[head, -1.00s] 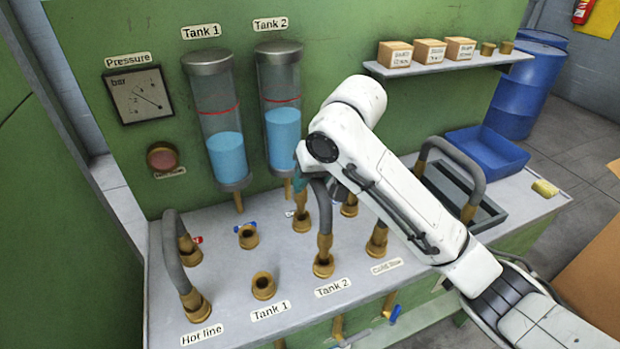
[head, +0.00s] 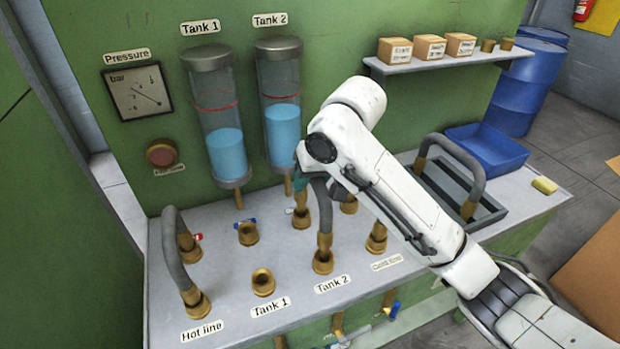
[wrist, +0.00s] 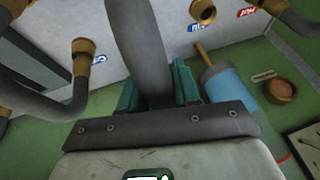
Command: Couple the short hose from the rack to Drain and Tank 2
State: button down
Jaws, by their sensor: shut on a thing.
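My gripper (head: 303,180) is shut on a grey hose with brass ends (head: 325,208), above the bench. Its teal fingers close around the hose in the wrist view (wrist: 157,92). The hose's near end is at the brass port labelled Tank 2 (head: 323,264), upright over it; I cannot tell whether it is fully seated. Its far end appears to be at the rear brass port (head: 301,217), partly hidden by my gripper. No Drain label is readable. Another grey hose (head: 474,165) arches over the dark rack tray (head: 433,192) at the right.
A hose (head: 172,253) stands at the left by the Hot line label. The Tank 1 port (head: 263,282) and a rear port (head: 248,235) are open. The Cold line fitting (head: 376,242) stands close beside my arm. A blue bin (head: 487,150) and yellow sponge (head: 544,185) are at right.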

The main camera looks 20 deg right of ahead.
jog(key=shift+f+b, duration=0.7)
jog(key=shift+f, duration=0.95)
jog(key=c, duration=0.7)
grip_release()
